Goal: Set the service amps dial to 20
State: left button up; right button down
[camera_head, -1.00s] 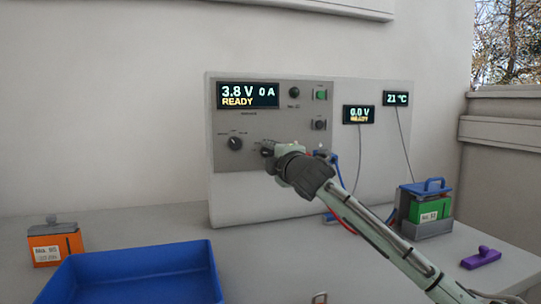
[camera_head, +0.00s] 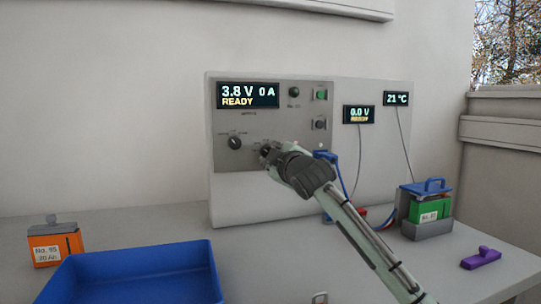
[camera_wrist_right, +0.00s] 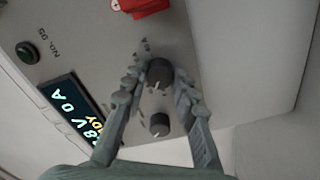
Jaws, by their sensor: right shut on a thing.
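The grey cycler panel (camera_head: 285,100) shows 3.8 V, 0 A and READY on its main display (camera_head: 248,95). Two dark dials sit below it. The left dial (camera_head: 235,143) is free. The right dial (camera_wrist_right: 158,73) is between the fingers of my right gripper (camera_head: 267,153), which is shut on it; the wrist view shows one finger on each side. A light pointer mark shows on this dial, but its scale is too small to read. The left dial also appears in the wrist view (camera_wrist_right: 160,124). My left gripper is not in view.
A blue tray (camera_head: 140,250) and an orange battery (camera_head: 55,248) are on the left of the bench. A green battery (camera_head: 428,212) sits in a grey holder under a blue clamp at right, beside a purple object (camera_head: 481,258). A red part (camera_wrist_right: 145,6) shows near my fingers.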

jog(key=shift+m, duration=4.8)
jog(key=c, duration=1.2)
grip_release()
jog(key=v, duration=1.2)
